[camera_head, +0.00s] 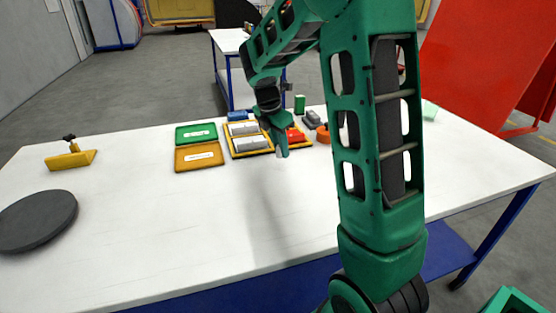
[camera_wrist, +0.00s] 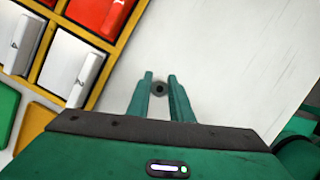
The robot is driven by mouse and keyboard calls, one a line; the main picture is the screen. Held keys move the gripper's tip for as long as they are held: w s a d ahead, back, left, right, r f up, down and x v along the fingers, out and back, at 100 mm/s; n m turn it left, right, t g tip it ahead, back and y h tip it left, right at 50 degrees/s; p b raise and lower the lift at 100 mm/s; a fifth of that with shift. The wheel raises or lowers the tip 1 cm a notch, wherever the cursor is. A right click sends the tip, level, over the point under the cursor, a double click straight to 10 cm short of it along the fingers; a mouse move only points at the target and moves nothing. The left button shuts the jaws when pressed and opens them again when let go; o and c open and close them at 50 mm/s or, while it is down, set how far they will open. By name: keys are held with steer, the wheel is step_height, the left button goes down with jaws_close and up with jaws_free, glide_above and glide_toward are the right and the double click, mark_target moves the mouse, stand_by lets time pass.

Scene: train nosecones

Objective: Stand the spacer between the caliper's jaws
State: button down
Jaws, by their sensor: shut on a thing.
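My gripper (camera_wrist: 160,84) points down over the white table, just in front of the yellow-framed tray. In the head view my gripper (camera_head: 282,149) shows small, and the spacer cannot be made out there. No caliper can be named for certain. A yellow wedge-shaped piece with a black knob (camera_head: 70,158), at the table's left, may be it, but its jaws cannot be made out.
The yellow tray (camera_head: 234,153) holds grey and red blocks. Green (camera_head: 183,139) and orange (camera_head: 182,165) flat trays lie left of it. A dark round disc (camera_head: 38,220) lies at the left edge. Small blocks stand behind. The table's middle and front (camera_head: 200,230) are clear.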

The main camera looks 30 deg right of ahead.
steer(key=shift+d+f, duration=0.3)
steer(key=shift+f, duration=0.05)
step_height(320, 180, down, 4)
steer(key=shift+r, duration=0.15)
steer(key=c, duration=1.6)
jaws_free()
